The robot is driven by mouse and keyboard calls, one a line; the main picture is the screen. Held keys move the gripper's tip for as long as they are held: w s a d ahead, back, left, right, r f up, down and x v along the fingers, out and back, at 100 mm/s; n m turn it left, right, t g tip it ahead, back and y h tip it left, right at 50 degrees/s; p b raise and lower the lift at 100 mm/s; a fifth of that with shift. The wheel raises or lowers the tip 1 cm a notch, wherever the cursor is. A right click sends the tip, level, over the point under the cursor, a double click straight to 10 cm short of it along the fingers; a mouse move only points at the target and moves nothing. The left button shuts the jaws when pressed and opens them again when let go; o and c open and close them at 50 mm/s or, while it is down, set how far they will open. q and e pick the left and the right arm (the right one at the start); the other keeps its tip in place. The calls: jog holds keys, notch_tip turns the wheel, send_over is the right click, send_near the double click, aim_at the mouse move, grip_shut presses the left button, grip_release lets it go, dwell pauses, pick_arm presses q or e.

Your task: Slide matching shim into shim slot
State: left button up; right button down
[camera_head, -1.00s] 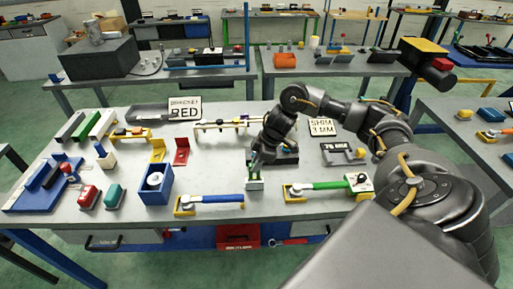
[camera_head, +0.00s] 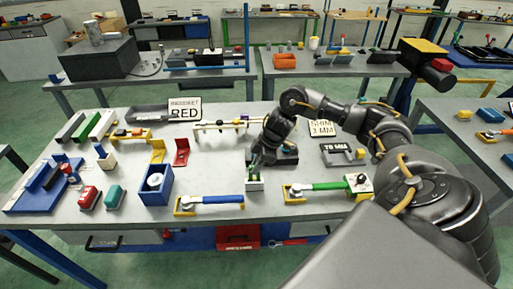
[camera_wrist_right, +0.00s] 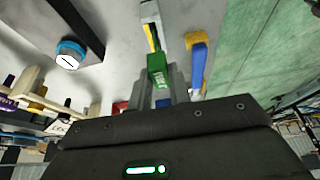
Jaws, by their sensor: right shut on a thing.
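My right gripper (camera_head: 256,169) points down at the front middle of the table, and its fingers are shut on a small green shim. In the right wrist view the green shim (camera_wrist_right: 157,68) shows between the fingertips (camera_wrist_right: 163,88). In the head view a small pale block with green on it (camera_head: 254,184) stands right under the fingertips. I cannot tell how far the shim is inside any slot. A sign reading SHIM with a size in MM (camera_head: 322,128) stands behind, its number hard to read. My left gripper is out of view.
A blue-handled clamp (camera_head: 217,199) lies left of the gripper, a green-handled one (camera_head: 320,186) to its right. A blue box (camera_head: 156,187) stands farther left. The table's front edge is near.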

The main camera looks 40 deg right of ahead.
jog(key=shift+f+b, duration=1.05)
jog(key=shift+f, duration=1.15)
jog(key=c, duration=0.7)
grip_release()
jog(key=shift+o, duration=0.2)
notch_tip(320, 180, up, 7)
jog(key=p, duration=0.8)
dwell(0.5)
